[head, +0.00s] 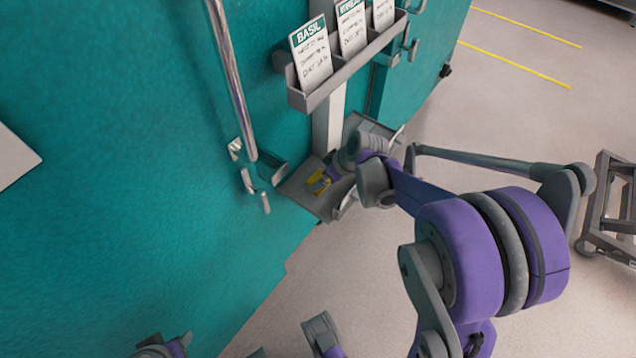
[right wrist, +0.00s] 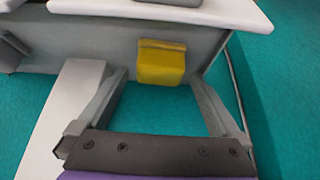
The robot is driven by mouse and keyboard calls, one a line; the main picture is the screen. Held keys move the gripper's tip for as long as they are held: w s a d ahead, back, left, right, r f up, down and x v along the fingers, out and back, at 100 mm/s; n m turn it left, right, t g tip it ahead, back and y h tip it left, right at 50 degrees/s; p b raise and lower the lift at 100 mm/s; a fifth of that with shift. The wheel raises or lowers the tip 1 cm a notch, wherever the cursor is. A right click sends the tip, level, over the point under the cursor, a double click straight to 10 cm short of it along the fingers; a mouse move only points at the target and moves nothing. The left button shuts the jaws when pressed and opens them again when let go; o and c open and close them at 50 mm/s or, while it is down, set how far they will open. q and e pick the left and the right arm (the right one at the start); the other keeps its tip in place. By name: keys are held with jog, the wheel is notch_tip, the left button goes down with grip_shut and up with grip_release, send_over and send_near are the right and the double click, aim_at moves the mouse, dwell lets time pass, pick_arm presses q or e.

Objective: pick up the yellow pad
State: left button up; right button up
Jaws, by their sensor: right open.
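The yellow pad (head: 319,182) shows small and partly covered in the head view, at the grey shelf low on the teal chamber front. In the right wrist view the yellow pad (right wrist: 161,64) is against a grey face, with a folded-looking top edge. My right gripper (head: 336,174) is at the shelf, close to the pad. In the right wrist view its open fingers (right wrist: 157,80) point toward the pad, one to each side, with nothing held between them. Whether they touch the pad is unclear. Grey and purple parts of mine at the bottom edge of the head view may include the left gripper.
A grey card rack (head: 345,67) with several labelled cards is above the shelf (head: 297,188). A long metal handle (head: 232,80) and hooks (head: 250,180) are left of it. A grey cart (head: 608,205) stands at right. The floor between is open.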

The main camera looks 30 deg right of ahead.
jog(key=x, duration=0.3)
jog(key=shift+b, duration=0.3)
jog(key=shift+r, duration=0.1)
jog(key=shift+c, duration=0.3)
jog(key=c, duration=1.2)
